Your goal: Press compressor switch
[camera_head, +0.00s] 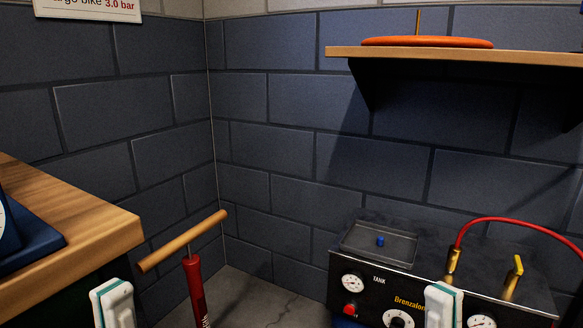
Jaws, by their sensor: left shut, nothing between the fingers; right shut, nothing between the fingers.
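The compressor (378,283) is a dark box at the lower right, with gauges, a "TANK" label and a "Brenzalon" label on its front. A small red switch or button (350,309) sits on its front, below the left gauge (352,283). My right gripper (443,300) is shut and empty; in the picture it overlaps the compressor's front, right of the red button and apart from it. I cannot tell its distance from the panel. My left gripper (112,298) is shut and empty at the lower left, far from the compressor.
A red hand pump (197,290) with a wooden handle (184,240) stands between my grippers. A wooden bench (95,226) is at the left. A red hose (510,221) and a yellow-handled valve (517,267) rise from the compressor. A shelf (455,55) holds an orange disc (428,42).

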